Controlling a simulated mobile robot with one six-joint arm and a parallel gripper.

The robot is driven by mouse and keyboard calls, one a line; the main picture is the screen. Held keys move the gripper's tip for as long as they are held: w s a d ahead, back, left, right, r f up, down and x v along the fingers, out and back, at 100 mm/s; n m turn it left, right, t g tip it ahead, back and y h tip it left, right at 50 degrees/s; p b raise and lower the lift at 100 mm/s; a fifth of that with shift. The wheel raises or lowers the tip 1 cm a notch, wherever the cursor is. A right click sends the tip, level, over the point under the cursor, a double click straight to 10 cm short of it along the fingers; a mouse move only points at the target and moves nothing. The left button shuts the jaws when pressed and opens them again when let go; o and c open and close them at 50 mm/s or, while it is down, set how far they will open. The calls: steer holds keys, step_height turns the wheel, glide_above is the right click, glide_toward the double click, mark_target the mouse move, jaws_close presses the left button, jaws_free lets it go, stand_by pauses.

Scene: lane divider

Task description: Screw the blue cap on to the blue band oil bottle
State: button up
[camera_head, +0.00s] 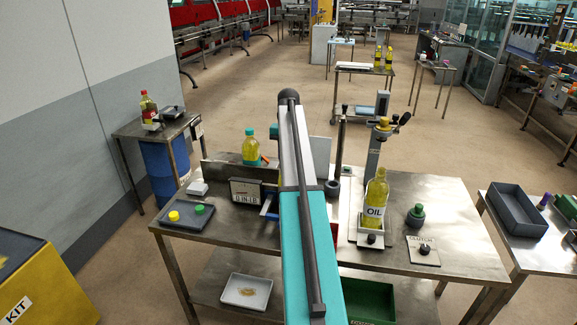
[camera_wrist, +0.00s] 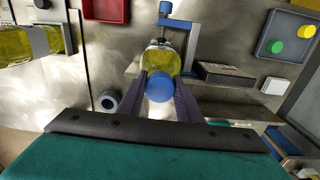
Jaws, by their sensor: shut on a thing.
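In the wrist view my gripper (camera_wrist: 160,92) is shut on the blue cap (camera_wrist: 160,86), with one dark purple finger on each side. The cap's round top faces the camera. A clear bottle of yellow oil (camera_wrist: 160,58) stands just beyond the cap, with a blue clamp frame (camera_wrist: 180,22) around it. The cap covers the bottle's mouth in this view; I cannot tell whether it touches the neck. No blue band can be made out. In the head view my arm hides my gripper, the cap and this bottle; part of the blue clamp (camera_head: 268,206) shows beside the arm.
A grey tray (camera_head: 172,222) holds a yellow cap (camera_head: 174,216) and a green cap (camera_head: 199,209). A bottle labelled OIL (camera_head: 376,190) stands in a white holder at right. A teal-capped bottle (camera_head: 250,150) stands behind the display box (camera_head: 246,190). A low divider (camera_wrist: 245,105) lies close to my gripper.

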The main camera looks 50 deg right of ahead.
steer(key=shift+m, duration=0.3)
steer(key=shift+m, duration=0.6)
steer(key=shift+p, duration=0.3)
steer(key=shift+m, duration=0.8)
steer(key=o, duration=0.6)
steer(key=shift+o, duration=0.2)
steer(key=shift+n, duration=0.3)
steer(key=shift+n+p, duration=0.35)
steer(key=shift+n, duration=0.25)
